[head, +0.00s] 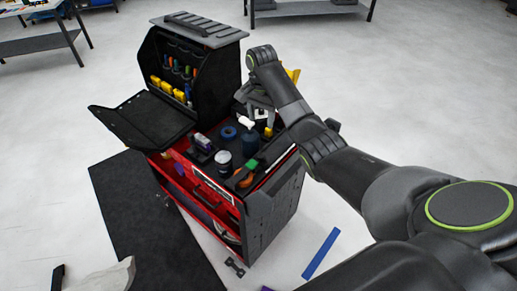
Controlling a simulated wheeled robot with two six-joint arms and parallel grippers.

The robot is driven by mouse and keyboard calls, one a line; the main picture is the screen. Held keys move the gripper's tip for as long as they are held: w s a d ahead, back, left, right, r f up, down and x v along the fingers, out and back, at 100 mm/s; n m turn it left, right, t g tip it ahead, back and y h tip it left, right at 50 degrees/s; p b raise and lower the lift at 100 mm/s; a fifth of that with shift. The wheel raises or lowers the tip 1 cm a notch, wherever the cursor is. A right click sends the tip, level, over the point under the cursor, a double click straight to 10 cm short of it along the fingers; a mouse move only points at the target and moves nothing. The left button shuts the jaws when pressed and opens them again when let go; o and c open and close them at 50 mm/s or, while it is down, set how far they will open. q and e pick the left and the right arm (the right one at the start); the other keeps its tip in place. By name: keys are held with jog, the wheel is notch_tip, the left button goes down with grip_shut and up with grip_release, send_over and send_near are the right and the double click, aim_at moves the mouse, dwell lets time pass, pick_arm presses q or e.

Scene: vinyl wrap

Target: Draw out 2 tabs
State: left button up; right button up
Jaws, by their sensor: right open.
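My right gripper (260,113) hangs over the back right part of the open black-and-red tool cart (271,216), above the bottles on its top. It is open, and I see nothing held in it. Its fingertips are small and partly mixed with the things behind them. I cannot make out with certainty which items are the tabs. Several yellow pieces (168,90) sit in a row in the cart's upright black case.
A dark bottle with a white top (249,143), a blue ring (228,132) and a can (223,161) crowd the cart top. A black flap (146,117) sticks out left. A dark mat (135,217) and a blue strip (321,252) lie on the floor.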

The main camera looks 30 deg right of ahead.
jog(key=p, duration=0.1)
send_over(261, 155)
notch_tip(261, 155, down, 5)
notch_tip(261, 155, down, 10)
jog(key=shift+f, duration=0.6)
pick_arm(q)
jog(key=shift+s+r, duration=0.35)
jog(key=shift+s, duration=0.15)
jog(key=shift+s, duration=0.15)
pick_arm(e)
grip_shut()
